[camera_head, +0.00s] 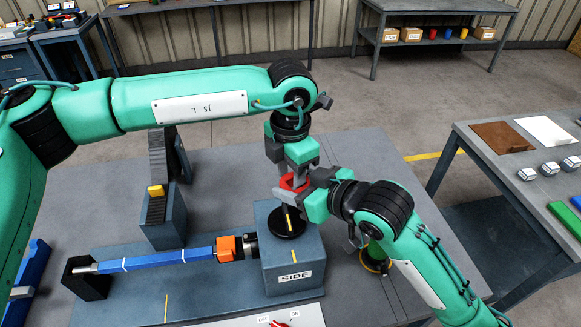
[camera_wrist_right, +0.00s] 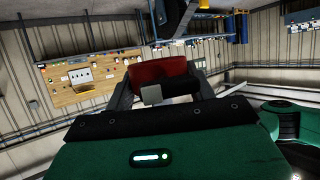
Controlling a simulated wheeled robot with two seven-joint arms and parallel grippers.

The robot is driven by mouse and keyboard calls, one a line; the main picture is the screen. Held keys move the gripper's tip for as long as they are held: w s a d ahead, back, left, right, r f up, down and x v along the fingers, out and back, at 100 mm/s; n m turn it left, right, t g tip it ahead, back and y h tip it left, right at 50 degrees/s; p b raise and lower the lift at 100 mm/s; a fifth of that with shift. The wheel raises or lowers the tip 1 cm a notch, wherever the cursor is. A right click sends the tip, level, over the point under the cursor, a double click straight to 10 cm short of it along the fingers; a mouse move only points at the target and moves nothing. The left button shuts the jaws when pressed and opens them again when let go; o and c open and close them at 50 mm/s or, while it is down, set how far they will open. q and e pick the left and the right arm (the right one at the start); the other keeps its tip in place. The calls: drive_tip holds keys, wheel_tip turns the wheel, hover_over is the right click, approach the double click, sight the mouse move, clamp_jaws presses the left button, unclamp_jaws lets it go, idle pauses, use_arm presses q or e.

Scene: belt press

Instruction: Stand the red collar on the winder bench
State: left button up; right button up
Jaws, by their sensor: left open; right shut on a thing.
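The red collar (camera_head: 293,183) is held above the grey-blue block labelled SIDE, over the black round piece on its top. My right gripper (camera_head: 301,191) reaches in from the right and is shut on the collar. The collar also shows in the right wrist view (camera_wrist_right: 158,69), between the fingers. My left gripper (camera_head: 287,180) points down from above, open, with its fingers close beside the collar. The fingers overlap in the picture, so whether the left ones touch the collar is hidden. No label shows which table is the winder bench.
The block marked SIDE (camera_head: 294,278) joins a blue bar (camera_head: 155,260) with an orange piece (camera_head: 226,248). A table (camera_head: 478,160) at the right bears a brown mat, a white sheet and white cubes. A grey floor gap separates the tables. A shelf bench (camera_head: 440,7) stands at the back.

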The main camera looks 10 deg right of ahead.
use_arm(q)
clamp_jaws()
use_arm(e)
drive_tip(key=o, duration=1.3)
drive_tip(key=shift+c, duration=0.2)
